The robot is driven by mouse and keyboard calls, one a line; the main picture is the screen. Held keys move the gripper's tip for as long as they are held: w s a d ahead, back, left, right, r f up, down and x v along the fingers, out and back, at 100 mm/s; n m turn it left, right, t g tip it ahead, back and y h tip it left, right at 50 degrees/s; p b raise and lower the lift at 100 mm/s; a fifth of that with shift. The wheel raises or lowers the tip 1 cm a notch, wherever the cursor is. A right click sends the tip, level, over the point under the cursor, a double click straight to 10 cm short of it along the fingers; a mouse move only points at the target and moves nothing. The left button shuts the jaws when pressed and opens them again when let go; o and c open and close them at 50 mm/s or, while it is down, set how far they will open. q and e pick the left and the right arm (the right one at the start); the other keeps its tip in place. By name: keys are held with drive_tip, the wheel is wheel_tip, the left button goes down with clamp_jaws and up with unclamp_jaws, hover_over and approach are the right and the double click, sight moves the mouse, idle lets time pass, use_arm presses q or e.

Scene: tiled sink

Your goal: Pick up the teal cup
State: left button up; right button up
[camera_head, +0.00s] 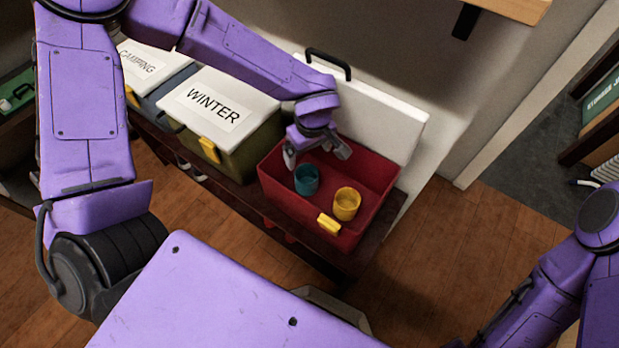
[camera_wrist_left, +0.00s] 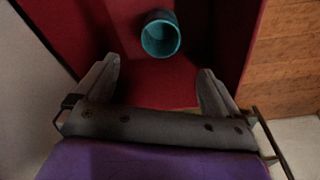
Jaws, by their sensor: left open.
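The teal cup (camera_head: 306,180) stands in the left part of an open red box (camera_head: 279,206). It also shows in the left wrist view (camera_wrist_left: 160,38), beyond the fingertips and roughly midway between them. My left gripper (camera_head: 316,158) is open and empty, above the box and just behind the cup in the head view. Its two spread fingers (camera_wrist_left: 157,72) also show in the left wrist view, apart from the cup. My right arm shows at the lower right of the head view, but its gripper is not visible.
A yellow cup (camera_head: 346,204) stands right of the teal cup in the red box. The box's white lid (camera_head: 385,118) stands raised behind it. A closed box labelled WINTER (camera_head: 219,112) is to the left on the same dark bench (camera_head: 346,262). Wooden floor lies in front.

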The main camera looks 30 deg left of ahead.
use_arm(q)
wheel_tip(320, 180, down, 4)
drive_tip(key=b, duration=0.4)
approach(306, 177)
drive_tip(key=shift+s+d+f, duration=0.1)
drive_tip(key=shift+s+d, duration=0.05)
drive_tip(key=shift+s, duration=0.35)
drive_tip(key=shift+s+d, duration=0.2)
drive_tip(key=shift+s, duration=0.25)
wheel_tip(306, 177, down, 4)
drive_tip(key=shift+a+f+b, duration=0.1)
drive_tip(key=shift+f+b, duration=0.05)
drive_tip(key=shift+b, duration=0.8)
drive_tip(key=shift+w+a+f, duration=0.1)
drive_tip(key=shift+f, duration=0.3)
drive_tip(key=shift+r, duration=0.1)
drive_tip(key=shift+c, duration=0.6)
drive_tip(key=c, duration=0.9)
